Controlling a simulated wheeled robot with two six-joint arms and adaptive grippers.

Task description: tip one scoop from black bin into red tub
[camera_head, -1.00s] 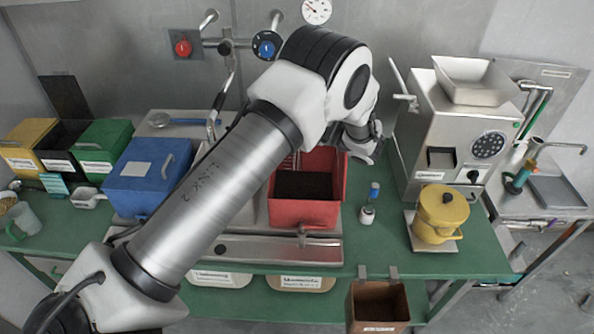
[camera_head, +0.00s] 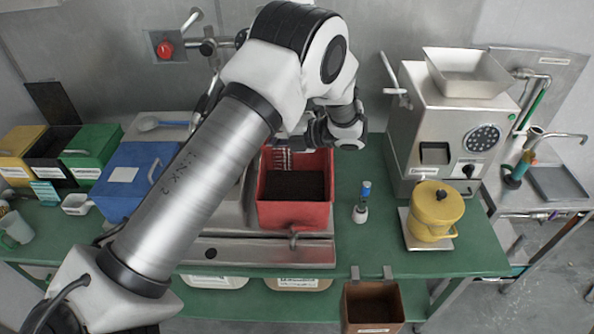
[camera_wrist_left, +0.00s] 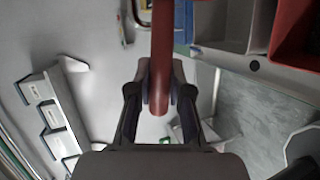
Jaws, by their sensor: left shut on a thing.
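The red tub (camera_head: 295,213) stands in the middle of the bench, with dark material inside. The black bin (camera_head: 48,172) is far left, between a yellow and a green bin. My left gripper (camera_wrist_left: 158,95) is shut on a reddish-brown handle (camera_wrist_left: 162,45); the handle's far end leaves the top of the wrist view. In the head view this gripper (camera_head: 298,136) is above the tub's back edge, partly hidden by my arm. What the handle belongs to, and any load on it, cannot be made out. The tub also shows in the wrist view (camera_wrist_left: 298,40). My right gripper is not in view.
A small bottle (camera_head: 361,212), yellow pot (camera_head: 436,212) and grinder (camera_head: 437,135) stand right of the tub. A brown box (camera_head: 372,306) hangs at the front edge.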

